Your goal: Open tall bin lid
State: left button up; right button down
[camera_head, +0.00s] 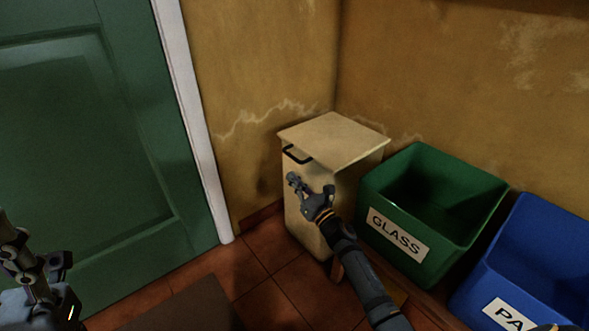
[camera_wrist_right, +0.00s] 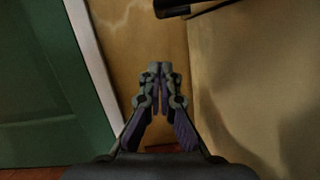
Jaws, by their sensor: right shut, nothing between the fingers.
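The tall cream bin (camera_head: 306,222) stands in the corner of the room. Its flat lid (camera_head: 335,139) is down on top. A black handle (camera_head: 297,154) sticks out at the lid's front left edge, and it also shows at the top of the right wrist view (camera_wrist_right: 185,8). My right gripper (camera_head: 292,179) is in front of the bin, a little below the handle and apart from it. In the right wrist view its fingers (camera_wrist_right: 158,68) are together and empty. My left gripper (camera_head: 62,262) is at the lower left, far from the bin; its fingers are not clear.
A green bin labelled GLASS (camera_head: 398,234) stands right of the tall bin, with a blue bin (camera_head: 540,262) beyond it. A green door (camera_head: 85,130) with a white frame (camera_head: 190,110) is at left. Tiled floor (camera_head: 265,255) is open before the tall bin.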

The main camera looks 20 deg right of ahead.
jog(key=shift+w+d+r+p, duration=0.1)
jog(key=shift+w+r+p, duration=0.15)
jog(key=shift+r, duration=0.45)
jog(key=shift+w+d+r+p, duration=0.1)
jog(key=shift+r+p, duration=0.2)
jog(key=shift+r, duration=0.4)
jog(key=shift+w+r+p, duration=0.2)
jog(key=shift+r+p, duration=0.05)
jog(key=shift+r, duration=0.45)
